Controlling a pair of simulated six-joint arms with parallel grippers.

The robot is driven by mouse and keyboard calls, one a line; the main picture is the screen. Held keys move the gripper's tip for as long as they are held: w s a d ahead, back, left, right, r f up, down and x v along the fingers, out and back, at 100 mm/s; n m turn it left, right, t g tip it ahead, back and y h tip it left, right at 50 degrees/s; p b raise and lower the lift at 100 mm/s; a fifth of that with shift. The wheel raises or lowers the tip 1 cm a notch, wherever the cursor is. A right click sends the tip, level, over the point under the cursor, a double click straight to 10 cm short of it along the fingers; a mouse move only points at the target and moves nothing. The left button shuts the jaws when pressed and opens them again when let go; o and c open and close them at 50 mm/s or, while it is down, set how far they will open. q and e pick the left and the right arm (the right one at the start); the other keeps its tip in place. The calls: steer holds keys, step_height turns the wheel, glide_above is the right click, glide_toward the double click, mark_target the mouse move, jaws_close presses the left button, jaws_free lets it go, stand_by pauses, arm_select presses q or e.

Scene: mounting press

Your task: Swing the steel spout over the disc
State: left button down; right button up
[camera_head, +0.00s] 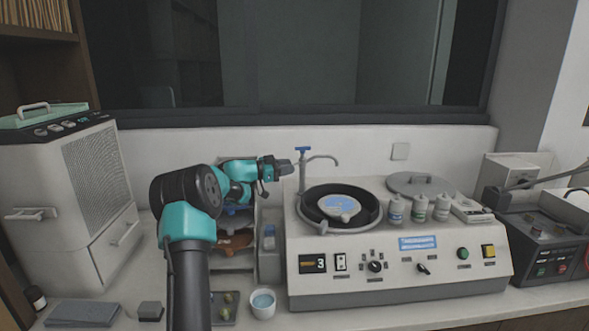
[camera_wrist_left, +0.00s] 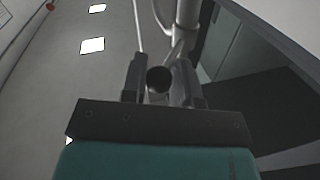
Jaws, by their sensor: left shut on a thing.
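The steel spout (camera_head: 322,157) stands at the back left of the grey machine, on an upright post with a blue handle on top. My left gripper (camera_head: 287,167) is at the left side of the spout's post. In the left wrist view, its fingers (camera_wrist_left: 159,85) are closed about a part with a dark round end; the exact contact is hard to see. My right gripper is out of view.
Several small bottles (camera_head: 418,208) and a grey lid (camera_head: 420,186) are to the right of the bowl. A shelf rack (camera_head: 234,262) stands below my left forearm. A white cup (camera_head: 263,303) is in front. A dark control box (camera_head: 545,240) is at far right.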

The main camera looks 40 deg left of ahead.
arm_select(q)
steer(key=shift+w+a+m+g+h, duration=0.15)
steer(key=shift+m+g+h, duration=0.15)
steer(key=shift+m+h, duration=0.15)
steer(key=shift+h, duration=0.35)
steer(key=c, duration=1.1)
jaws_free()
steer(key=shift+w, duration=0.1)
steer(key=shift+o, duration=0.9)
steer(key=shift+a+r, duration=0.1)
steer(key=shift+r, duration=1.75)
steer(key=s+d+r, duration=0.1)
steer(key=s+d, duration=1)
steer(key=d, duration=0.1)
steer(key=shift+r, duration=0.15)
steer(key=shift+c, duration=0.2)
